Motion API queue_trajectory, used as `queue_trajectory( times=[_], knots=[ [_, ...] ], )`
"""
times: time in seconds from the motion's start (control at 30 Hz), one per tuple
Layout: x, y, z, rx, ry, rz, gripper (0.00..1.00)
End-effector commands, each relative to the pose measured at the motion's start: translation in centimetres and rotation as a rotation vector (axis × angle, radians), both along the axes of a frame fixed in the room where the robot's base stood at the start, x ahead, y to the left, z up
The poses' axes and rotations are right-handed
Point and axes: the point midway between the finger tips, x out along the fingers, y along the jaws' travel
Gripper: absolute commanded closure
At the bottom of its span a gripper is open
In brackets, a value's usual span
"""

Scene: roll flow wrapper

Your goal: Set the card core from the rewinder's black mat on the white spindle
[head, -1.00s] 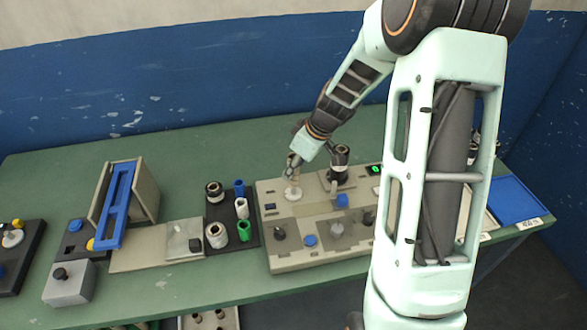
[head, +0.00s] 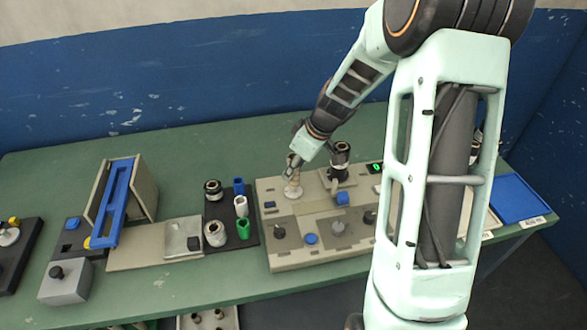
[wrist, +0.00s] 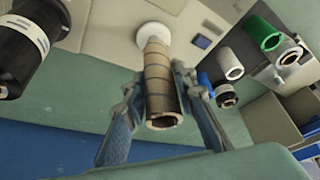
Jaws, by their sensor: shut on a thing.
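The card core (wrist: 158,86) is a tan and brown tube with spiral bands. My gripper (wrist: 159,74) is shut on it, one finger on each side, and its open end faces the wrist camera. The core's far end meets the white round base of the spindle (wrist: 152,33); the spindle's post is hidden, and I cannot tell whether the core is fully down. In the head view my gripper (head: 293,163) is above the core (head: 292,183), which stands nearly upright over the white base (head: 293,194). The black mat (head: 229,214) lies to the left.
A green tube (head: 243,229), a blue tube (head: 239,187), a white tube (head: 241,206) and black-ringed rolls stand on the mat. A dark cylinder (head: 340,158) stands close right of my gripper. Knobs and blue buttons (head: 310,239) sit on the beige panel (head: 300,262). Behind is open green table.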

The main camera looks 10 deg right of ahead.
Motion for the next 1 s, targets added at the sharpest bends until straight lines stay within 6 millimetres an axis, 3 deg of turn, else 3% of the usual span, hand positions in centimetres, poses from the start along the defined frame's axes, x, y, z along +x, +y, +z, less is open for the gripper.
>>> queue_trajectory(
  times=[1.0],
  knots=[
    [0.0, 0.0, -1.5, -0.001, -0.001, 0.0, 0.93]
  ],
)
